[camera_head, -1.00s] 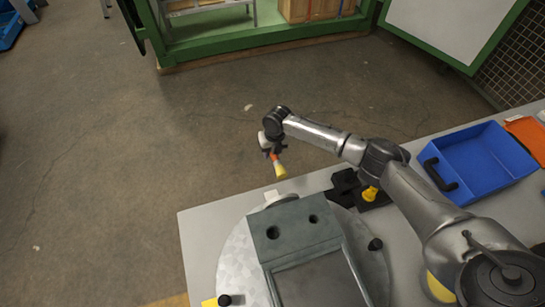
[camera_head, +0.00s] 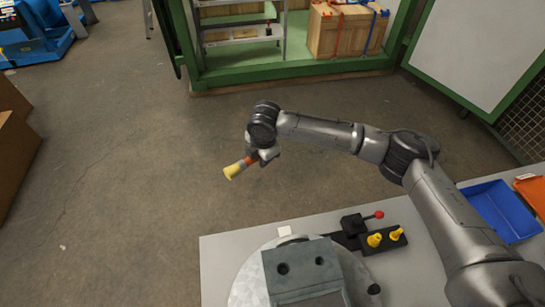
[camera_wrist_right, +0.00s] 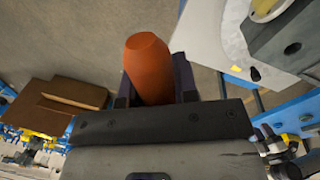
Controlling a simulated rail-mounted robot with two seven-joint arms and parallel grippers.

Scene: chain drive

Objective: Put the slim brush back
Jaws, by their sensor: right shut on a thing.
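My right gripper (camera_head: 262,157) is shut on a brush (camera_head: 236,169) with an orange handle and a yellow end. In the head view it holds the brush in the air beyond the table's far edge, with the yellow end tilted down to the left. In the right wrist view the orange handle of the brush (camera_wrist_right: 148,66) sits between the fingers of the gripper (camera_wrist_right: 152,90); its yellow end is hidden there. A black holder (camera_head: 352,243) on the table has two yellow pieces (camera_head: 375,240) beside it or in it; I cannot tell which. My left gripper is not in view.
The grey table (camera_head: 222,248) carries a round plate with a grey block (camera_head: 303,268). A lever with a red knob (camera_head: 379,214) sticks up near the holder. A blue tray (camera_head: 505,212) stands at the right. Open floor lies beyond the table.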

